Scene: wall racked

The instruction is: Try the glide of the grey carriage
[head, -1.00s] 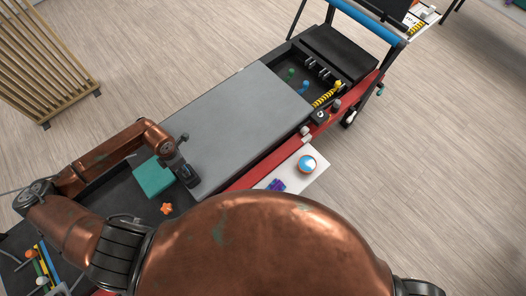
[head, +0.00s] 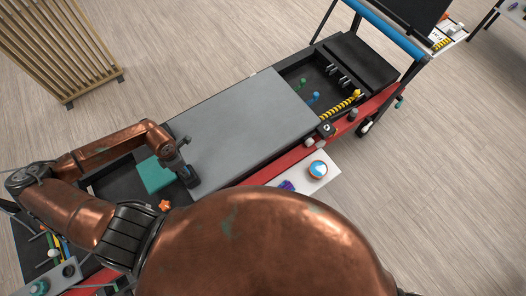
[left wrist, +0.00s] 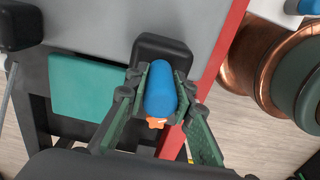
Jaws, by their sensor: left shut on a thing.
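The grey carriage (head: 240,125) is a flat platform on a long dark frame with a red side rail (head: 300,155). It also shows in the left wrist view (left wrist: 100,22). A black block (left wrist: 158,47) sits at its near-left end, with a blue cylindrical grip (left wrist: 160,90) by it. My left gripper (head: 184,174) is at that end. In the left wrist view (left wrist: 160,105) its green-padded fingers are shut on the blue grip, one on each side. How the grip joins the carriage is hidden. My right gripper is not in view.
A yellow spring (head: 340,106) lies in the open well beyond the carriage. A white board (head: 322,180) with a blue-and-white ball (head: 318,169) is beside the rail. A wooden slatted rack (head: 65,45) stands far left.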

